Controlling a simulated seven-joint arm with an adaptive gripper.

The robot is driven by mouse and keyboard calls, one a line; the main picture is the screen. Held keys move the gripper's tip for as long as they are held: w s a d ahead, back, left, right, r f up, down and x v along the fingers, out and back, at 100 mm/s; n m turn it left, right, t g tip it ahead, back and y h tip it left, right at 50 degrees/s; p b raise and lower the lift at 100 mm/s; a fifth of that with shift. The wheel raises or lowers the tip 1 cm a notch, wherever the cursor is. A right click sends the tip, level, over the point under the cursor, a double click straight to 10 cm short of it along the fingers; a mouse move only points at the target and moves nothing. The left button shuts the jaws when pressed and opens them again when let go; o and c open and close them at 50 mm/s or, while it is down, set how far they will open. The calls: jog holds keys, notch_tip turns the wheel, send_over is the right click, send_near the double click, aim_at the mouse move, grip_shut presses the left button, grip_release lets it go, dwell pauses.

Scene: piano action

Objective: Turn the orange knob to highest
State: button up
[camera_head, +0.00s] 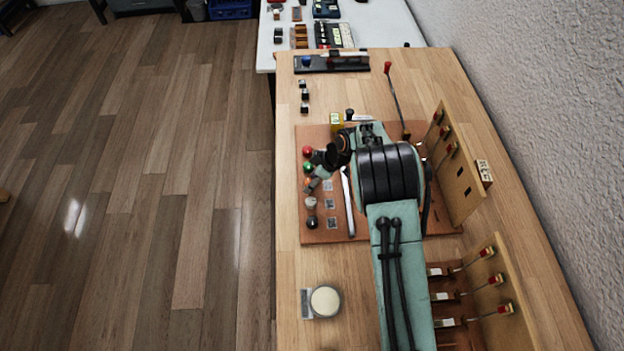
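The orange knob (308,183) sits in a column of knobs on the left side of a reddish-brown panel on the wooden table. Only part of it shows. My gripper (316,181) is low over the panel, its tip right at the orange knob. The view is too small to tell whether the fingers are around the knob or only beside it, or how far they are apart. The knob's setting cannot be read. My arm covers the panel's middle and right.
Red (307,151), green (308,167), grey (311,202) and black (312,223) knobs stand close by in the same column. A silver bar (347,205) lies right of them. Upright boards with red-tipped levers (445,131) line the right side. A round cream disc (325,300) is at the front.

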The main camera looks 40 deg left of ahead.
jog(key=shift+a+f, duration=0.15)
jog(key=shift+f, duration=0.2)
grip_shut()
jog(key=shift+s+m+t, duration=0.1)
jog(key=shift+m+t, duration=0.5)
jog(key=shift+m, duration=1)
grip_release()
